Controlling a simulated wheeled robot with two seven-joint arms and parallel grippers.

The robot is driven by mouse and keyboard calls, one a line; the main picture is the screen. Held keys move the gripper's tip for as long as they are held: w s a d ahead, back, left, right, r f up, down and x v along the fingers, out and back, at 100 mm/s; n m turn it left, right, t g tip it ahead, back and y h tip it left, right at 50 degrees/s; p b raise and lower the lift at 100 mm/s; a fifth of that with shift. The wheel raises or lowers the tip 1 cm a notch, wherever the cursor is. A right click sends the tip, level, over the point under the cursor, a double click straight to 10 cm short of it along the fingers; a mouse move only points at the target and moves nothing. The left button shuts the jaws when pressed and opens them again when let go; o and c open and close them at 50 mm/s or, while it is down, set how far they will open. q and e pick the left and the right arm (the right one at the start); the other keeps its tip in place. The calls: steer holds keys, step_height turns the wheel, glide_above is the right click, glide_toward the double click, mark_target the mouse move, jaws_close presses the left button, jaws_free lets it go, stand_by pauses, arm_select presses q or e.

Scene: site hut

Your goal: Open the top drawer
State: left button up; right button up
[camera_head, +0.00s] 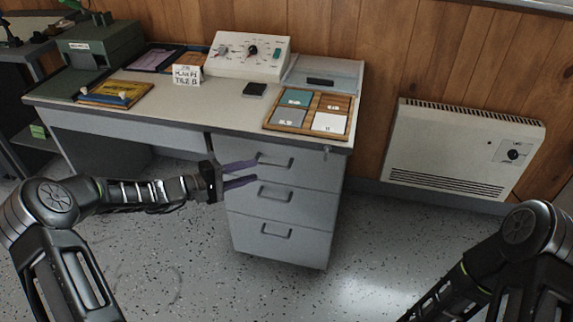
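A grey desk pedestal with three stacked drawers stands in the middle of the head view. The top drawer (309,169) looks closed, with a dark bar handle (274,162) on its front. My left gripper (257,171) reaches in from the left with its two purple fingers apart. The fingertips are near the left end of the top handle, and nothing shows between them. I cannot tell whether they touch the drawer front. The middle drawer (310,202) and bottom drawer (305,245) also look closed. My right arm shows at the lower right, but its gripper is out of view.
The desk top (222,110) holds a wooden tray of tiles (293,122), a control box (247,55), a white sign (187,76) and a yellow-and-blue board (115,93). A white wall heater (462,150) is at right. The floor before the drawers is clear.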

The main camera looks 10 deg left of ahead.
mark_target(270, 167)
arm_select(q)
steer(key=shift+s, duration=0.15)
steer(key=shift+d, duration=0.15)
steer(key=x, duration=0.7)
steer(key=shift+w+d+f+b, duration=0.15)
steer(key=shift+w+d+b, duration=0.05)
steer(key=shift+b, duration=0.1)
jaws_close()
stand_by(1.3)
